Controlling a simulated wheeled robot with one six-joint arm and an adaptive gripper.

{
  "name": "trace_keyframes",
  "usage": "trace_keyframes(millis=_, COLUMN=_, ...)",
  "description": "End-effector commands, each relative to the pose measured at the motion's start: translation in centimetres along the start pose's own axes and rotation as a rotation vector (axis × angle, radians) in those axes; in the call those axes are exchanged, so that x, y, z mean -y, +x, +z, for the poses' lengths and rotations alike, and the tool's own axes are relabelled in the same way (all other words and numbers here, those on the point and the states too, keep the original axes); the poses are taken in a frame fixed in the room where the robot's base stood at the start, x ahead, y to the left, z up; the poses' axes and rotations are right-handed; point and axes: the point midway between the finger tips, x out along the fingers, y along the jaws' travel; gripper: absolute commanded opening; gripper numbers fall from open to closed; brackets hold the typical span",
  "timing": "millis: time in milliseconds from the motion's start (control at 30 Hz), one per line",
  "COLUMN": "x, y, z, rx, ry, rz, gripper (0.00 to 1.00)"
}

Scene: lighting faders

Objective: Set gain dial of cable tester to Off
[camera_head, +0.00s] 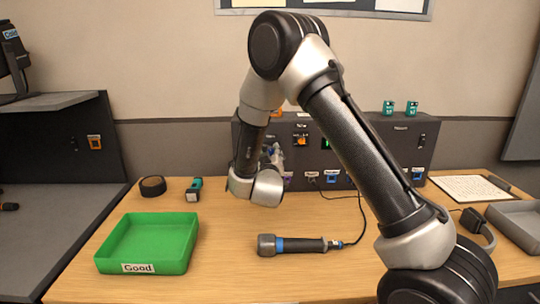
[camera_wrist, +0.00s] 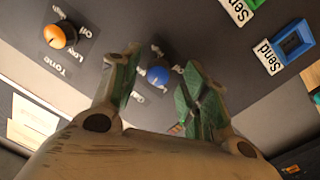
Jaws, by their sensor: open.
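The cable tester is a dark panel box (camera_head: 400,150) at the back of the table, partly hidden by my arm. In the wrist view its face shows an orange dial (camera_wrist: 57,37) labelled Tone, with small position words around it. A blue knob (camera_wrist: 158,76) sits between the fingertips of my open gripper (camera_wrist: 160,66). The fingers, with green pads, are on either side of it; I cannot tell if they touch it. The blue knob's label is mostly hidden, so I cannot read it as Gain. In the head view my gripper (camera_head: 273,155) is in front of the panel, partly hidden.
Green and blue sockets with Send labels (camera_wrist: 268,57) are at the right in the wrist view. On the table are a green tray (camera_head: 150,230) marked Good, a tape roll (camera_head: 152,186), a cabled microphone-like handheld (camera_head: 295,245) and a clipboard (camera_head: 468,188).

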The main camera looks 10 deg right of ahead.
Motion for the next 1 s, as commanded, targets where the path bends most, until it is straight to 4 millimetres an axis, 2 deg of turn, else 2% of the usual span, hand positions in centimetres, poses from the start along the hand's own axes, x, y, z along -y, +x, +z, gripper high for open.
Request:
trace_keyframes(millis=300, x=0.02, y=0.49, z=0.01, rx=0.000, ry=0.000, rz=-0.002, gripper=0.45)
trace_keyframes(millis=367, x=0.02, y=0.48, z=0.01, rx=0.000, ry=0.000, rz=-0.002, gripper=0.36)
trace_keyframes(millis=567, x=0.02, y=0.47, z=0.00, rx=0.000, ry=0.000, rz=-0.002, gripper=0.00)
trace_keyframes(millis=1000, x=0.03, y=0.46, z=0.05, rx=-0.004, ry=-0.072, rz=0.000, gripper=0.00)
